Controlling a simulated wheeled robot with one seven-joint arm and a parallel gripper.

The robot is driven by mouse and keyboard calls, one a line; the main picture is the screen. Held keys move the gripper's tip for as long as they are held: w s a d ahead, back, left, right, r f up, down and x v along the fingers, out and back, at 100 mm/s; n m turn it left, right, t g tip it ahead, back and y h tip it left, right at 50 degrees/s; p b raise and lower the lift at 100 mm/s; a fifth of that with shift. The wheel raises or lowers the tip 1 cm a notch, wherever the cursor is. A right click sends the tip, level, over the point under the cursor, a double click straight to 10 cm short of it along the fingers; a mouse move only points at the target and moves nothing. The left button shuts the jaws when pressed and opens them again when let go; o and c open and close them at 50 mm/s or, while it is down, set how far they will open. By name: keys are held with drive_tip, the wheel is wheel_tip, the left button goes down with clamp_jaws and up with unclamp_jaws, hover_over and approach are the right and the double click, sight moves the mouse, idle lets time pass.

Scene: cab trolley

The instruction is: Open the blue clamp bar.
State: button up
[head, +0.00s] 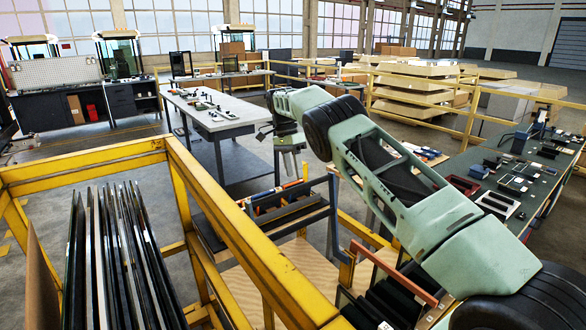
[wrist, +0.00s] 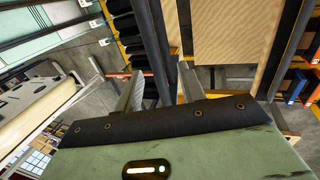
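I cannot pick out the blue clamp bar with certainty in either view. In the wrist view, my gripper (wrist: 160,82) is open, its two pale grey fingers well apart. A dark slate bar (wrist: 152,38) runs beyond and between the fingers; I cannot tell whether it is the clamp bar or whether it touches them. In the head view, my arm reaches up and away from the lower right, and its far end hangs near the white table. A dark upright frame (head: 335,222) stands below it beside the yellow frame.
A yellow frame (head: 258,262) fills the lower left, with long dark strips (head: 112,255) standing in it. An orange-red bar (head: 395,272) lies low beside my arm. A white table (head: 215,112) is behind, and a dark bench (head: 500,180) with parts is at right.

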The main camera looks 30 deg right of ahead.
drive_tip(key=shift+v, duration=0.85)
drive_tip(key=shift+s, duration=0.1)
